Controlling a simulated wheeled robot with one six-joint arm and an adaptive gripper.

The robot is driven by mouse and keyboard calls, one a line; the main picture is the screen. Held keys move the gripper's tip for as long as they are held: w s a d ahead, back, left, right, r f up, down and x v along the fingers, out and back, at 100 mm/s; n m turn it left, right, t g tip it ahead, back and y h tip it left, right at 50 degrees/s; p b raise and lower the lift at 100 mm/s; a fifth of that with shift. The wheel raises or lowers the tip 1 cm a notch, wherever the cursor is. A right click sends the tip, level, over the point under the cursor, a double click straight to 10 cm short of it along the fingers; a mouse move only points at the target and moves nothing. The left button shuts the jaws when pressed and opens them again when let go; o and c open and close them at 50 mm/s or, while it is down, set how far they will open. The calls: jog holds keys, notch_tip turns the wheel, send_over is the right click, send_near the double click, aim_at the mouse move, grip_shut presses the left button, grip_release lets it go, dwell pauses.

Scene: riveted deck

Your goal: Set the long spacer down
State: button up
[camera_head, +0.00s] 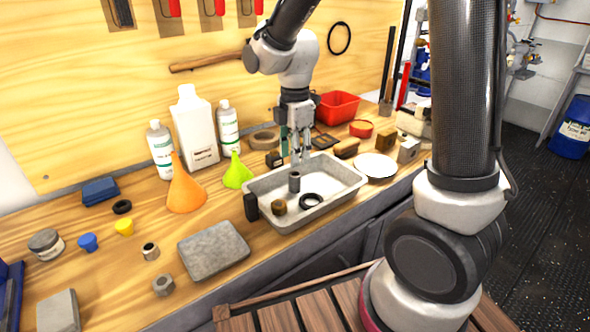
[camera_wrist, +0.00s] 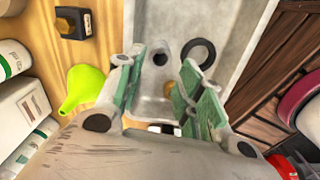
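The long spacer, a dark grey hollow cylinder (camera_head: 294,181), stands upright inside the grey metal tray (camera_head: 345,189). In the wrist view, the spacer (camera_wrist: 161,55) shows from above with its dark bore, beyond the gap between the fingertips. My gripper (camera_head: 300,157) points down over the tray, above the spacer. In the wrist view, my gripper (camera_wrist: 165,68) has its two green-padded fingers apart, with nothing seen held between them. The spacer looks clear of the fingers.
In the tray lie a black ring (camera_head: 311,201) and a brass-coloured piece (camera_head: 279,206). A black block (camera_head: 250,206) is at the tray's left end. A green funnel (camera_head: 237,172), an orange funnel (camera_head: 185,188) and bottles stand left. A white dish (camera_head: 377,165) is right.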

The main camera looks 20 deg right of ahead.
aim_at(295, 174)
jog(key=s+d+r+m+t, duration=0.2)
jog(key=s+d+r+m, duration=0.65)
jog(key=r, duration=0.35)
jog(key=s+d+r+m+t, duration=0.2)
jog(key=s+d+m, duration=0.4)
jog(key=s+m, duration=0.4)
jog(key=shift+s+d+m, duration=0.2)
jog(key=shift+s+m, duration=0.1)
jog(key=shift+m, duration=0.55)
